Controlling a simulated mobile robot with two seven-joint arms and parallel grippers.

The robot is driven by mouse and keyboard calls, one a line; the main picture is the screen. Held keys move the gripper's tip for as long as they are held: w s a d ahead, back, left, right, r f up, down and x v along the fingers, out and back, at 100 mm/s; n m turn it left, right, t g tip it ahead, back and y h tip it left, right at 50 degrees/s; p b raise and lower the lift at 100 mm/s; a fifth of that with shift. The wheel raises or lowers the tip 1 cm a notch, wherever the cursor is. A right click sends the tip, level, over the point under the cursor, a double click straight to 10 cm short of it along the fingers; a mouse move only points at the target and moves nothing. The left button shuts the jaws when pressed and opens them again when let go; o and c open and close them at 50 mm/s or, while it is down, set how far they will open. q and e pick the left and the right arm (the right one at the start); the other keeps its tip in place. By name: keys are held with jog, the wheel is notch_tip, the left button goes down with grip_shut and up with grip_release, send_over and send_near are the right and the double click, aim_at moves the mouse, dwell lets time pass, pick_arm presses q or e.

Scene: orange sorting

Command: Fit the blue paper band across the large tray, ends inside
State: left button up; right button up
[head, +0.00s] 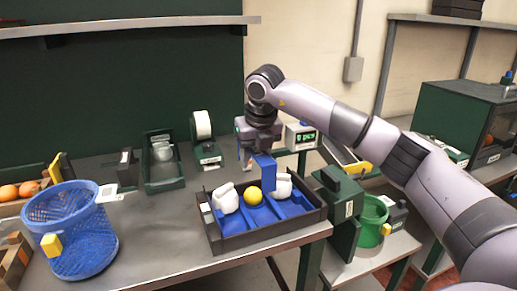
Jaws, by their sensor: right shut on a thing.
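My right gripper (257,151) is above the back of the large tray, shut on the blue paper band (266,173). The band hangs upright below the gripper, its lower end near the tray's contents; whether it touches them I cannot tell. The large tray (272,230) is dark-walled with a blue inside and lies at the front of the table. In it are a yellow-orange fruit (253,195) in the middle and white wrapped items to the left (226,199) and right (281,187). My left gripper is not in view.
A blue basket (70,232) stands at the left, near oranges (20,190). A dark green holder (163,172) and a white roll dispenser (203,135) stand behind the tray. A green bucket (372,221) is at the right.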

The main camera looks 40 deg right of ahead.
jog(key=s, duration=0.1)
jog(key=b, duration=0.3)
send_over(257, 201)
jog(key=s, duration=0.1)
notch_tip(257, 201, down, 4)
jog(key=shift+f+b, duration=1.8)
jog(key=shift+f, duration=1.25)
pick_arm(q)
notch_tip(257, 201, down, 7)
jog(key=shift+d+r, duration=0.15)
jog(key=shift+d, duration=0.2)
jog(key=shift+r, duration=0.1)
pick_arm(e)
jog(key=shift+f, duration=0.2)
jog(key=o, duration=1.5)
